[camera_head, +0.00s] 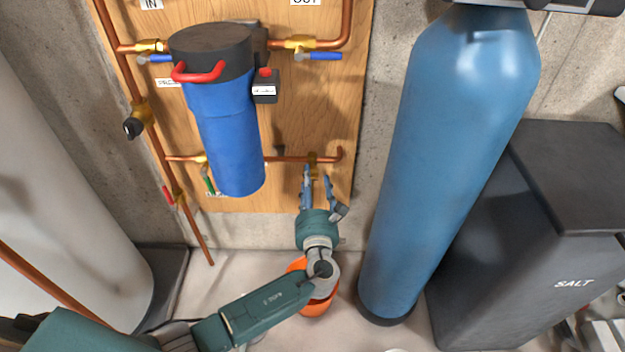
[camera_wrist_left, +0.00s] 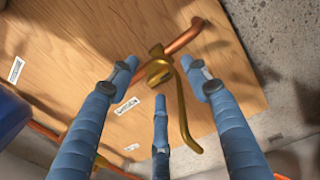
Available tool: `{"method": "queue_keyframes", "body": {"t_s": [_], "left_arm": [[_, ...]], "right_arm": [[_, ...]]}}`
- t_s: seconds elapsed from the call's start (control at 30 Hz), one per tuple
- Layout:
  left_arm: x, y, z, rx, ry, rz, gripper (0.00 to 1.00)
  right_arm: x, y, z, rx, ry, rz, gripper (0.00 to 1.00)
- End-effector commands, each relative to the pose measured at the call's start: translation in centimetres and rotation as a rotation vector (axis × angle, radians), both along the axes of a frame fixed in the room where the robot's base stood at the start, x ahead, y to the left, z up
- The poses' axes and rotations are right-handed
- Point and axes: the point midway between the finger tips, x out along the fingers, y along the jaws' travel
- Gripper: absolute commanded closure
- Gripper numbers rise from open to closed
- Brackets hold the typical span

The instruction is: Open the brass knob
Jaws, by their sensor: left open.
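A brass valve sits on the copper pipe low on the wooden panel. In the head view the brass valve (camera_head: 313,157) is small and partly behind my fingers. In the left wrist view the brass valve (camera_wrist_left: 158,72) has a curved brass handle (camera_wrist_left: 185,108) that bends downward at its end. My left gripper (camera_head: 320,176) reaches up from below to this valve. In the wrist view its blue fingers (camera_wrist_left: 162,90) are spread, with the valve and handle in front of and between them. Nothing is held. Contact with the handle cannot be told. My right gripper is out of view.
A blue filter housing (camera_head: 226,135) hangs left of my gripper. A tall blue tank (camera_head: 452,150) stands close on the right, beside a black salt bin (camera_head: 540,250). A white tank (camera_head: 55,170) stands at left. An orange object (camera_head: 318,306) lies under my forearm.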

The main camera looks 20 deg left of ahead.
Motion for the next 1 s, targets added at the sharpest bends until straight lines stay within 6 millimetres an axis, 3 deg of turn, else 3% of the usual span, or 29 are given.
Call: {"method": "queue_keyframes", "body": {"t_s": [0.2,0.47,0.5,0.7,0.73,1.0], "left_arm": [[1.7,0.6,0.0,-0.001,0.000,-0.001,0.52],[1.9,0.6,0.0,-0.002,0.000,-0.001,0.52],[1.8,0.6,0.0,-0.002,0.000,-0.001,0.54],[1.8,0.6,0.0,-0.002,0.000,-0.001,0.94],[1.8,0.6,0.0,-0.002,0.000,-0.001,0.97],[1.8,0.6,0.0,-0.022,-0.005,-0.001,0.97]], "right_arm": [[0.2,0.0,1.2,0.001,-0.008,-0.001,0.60],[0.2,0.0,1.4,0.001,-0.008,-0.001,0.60],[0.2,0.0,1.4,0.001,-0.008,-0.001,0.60],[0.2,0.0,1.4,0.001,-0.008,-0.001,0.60],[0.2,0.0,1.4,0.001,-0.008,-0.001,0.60],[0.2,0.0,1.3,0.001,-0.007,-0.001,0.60]]}}
